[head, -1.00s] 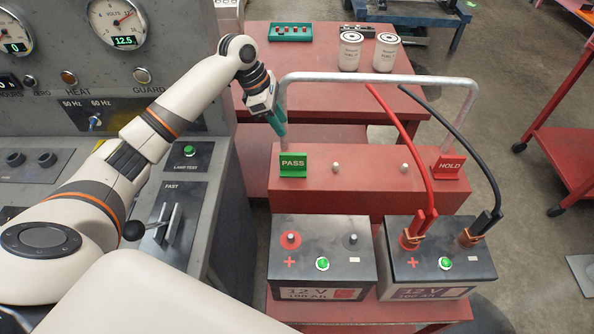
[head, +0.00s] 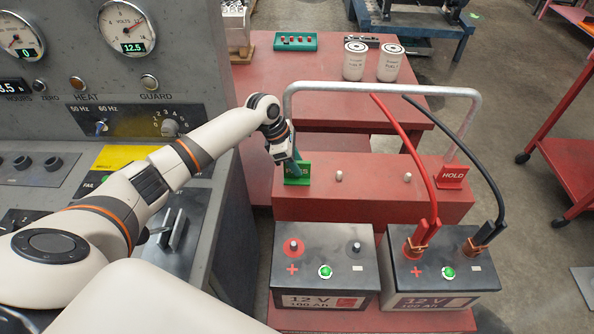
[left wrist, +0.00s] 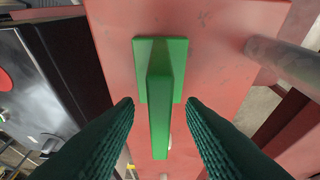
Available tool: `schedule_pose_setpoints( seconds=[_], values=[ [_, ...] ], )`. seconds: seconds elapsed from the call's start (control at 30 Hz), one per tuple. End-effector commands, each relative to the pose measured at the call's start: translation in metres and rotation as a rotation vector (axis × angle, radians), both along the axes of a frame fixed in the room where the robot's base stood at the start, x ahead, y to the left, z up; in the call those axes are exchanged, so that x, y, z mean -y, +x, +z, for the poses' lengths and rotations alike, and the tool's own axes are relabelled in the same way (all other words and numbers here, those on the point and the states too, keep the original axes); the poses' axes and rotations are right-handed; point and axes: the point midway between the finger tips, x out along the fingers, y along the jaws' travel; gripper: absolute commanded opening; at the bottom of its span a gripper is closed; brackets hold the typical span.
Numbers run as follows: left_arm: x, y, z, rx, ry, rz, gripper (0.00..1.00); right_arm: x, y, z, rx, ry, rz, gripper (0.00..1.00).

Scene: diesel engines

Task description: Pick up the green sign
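The green sign (head: 304,170), lettered PASS, stands at the left end of the red box under the grey rail. In the left wrist view the green sign (left wrist: 160,90) is seen from above, with its thin upright plate on a square base. My left gripper (head: 293,170) is at the sign and covers part of its lettering. In the left wrist view the left gripper's dark ridged fingers (left wrist: 158,125) are apart, one on each side of the sign's upright plate, with gaps visible between. My right gripper is not in view.
A bent grey rail (head: 380,87) arches over the red box (head: 372,205). A red HOLD sign (head: 452,176) stands at its right end. Two batteries (head: 325,262) sit in front, the right one with red and black cables. The grey control panel (head: 55,110) is at left.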

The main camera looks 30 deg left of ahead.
Motion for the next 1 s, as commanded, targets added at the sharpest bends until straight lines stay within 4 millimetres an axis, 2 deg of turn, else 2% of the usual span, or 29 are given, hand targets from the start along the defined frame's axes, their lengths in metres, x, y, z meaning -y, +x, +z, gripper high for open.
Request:
schedule_pose_setpoints(
  seconds=[0.1, 0.33, 0.57, 0.87, 1.0],
  values=[
    [0.003, 0.002, -0.008, 0.001, 0.001, -0.001, 0.36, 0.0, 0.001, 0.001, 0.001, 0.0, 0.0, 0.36],
    [0.004, 0.002, -0.01, 0.002, 0.001, -0.001, 0.36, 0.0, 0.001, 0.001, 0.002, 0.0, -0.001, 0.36],
    [0.004, 0.002, -0.009, 0.002, 0.001, -0.001, 0.0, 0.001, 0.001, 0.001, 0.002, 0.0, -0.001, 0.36],
    [0.004, 0.002, -0.008, 0.003, 0.0, -0.001, 0.0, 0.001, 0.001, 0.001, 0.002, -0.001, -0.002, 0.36],
    [0.004, 0.003, 0.005, 0.006, -0.001, -0.001, 0.0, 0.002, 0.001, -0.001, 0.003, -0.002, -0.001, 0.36]
  ],
)
